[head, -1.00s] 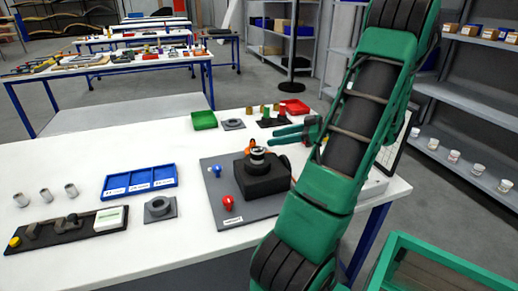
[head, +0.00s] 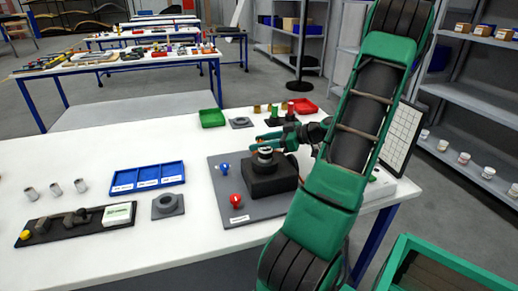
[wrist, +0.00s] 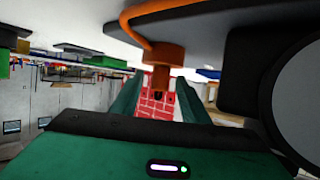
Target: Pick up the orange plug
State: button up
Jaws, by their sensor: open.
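The orange plug (wrist: 162,66) shows in the wrist view, joined to an orange cable, beside a large dark block. My gripper's green fingers (wrist: 160,98) are open, one on each side of the plug's line. Whether they touch the plug I cannot tell. In the head view my gripper (head: 268,142) is low at the back of the black block (head: 271,180), which has a silver round fitting (head: 265,155) on top. The plug is mostly hidden there by my gripper and the fitting.
The block stands on a grey board (head: 228,208) with a blue knob (head: 224,168) and a red knob (head: 235,200).

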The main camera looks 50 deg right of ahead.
jog(key=shift+w, duration=0.1)
grip_shut()
jog(key=shift+r, duration=0.15)
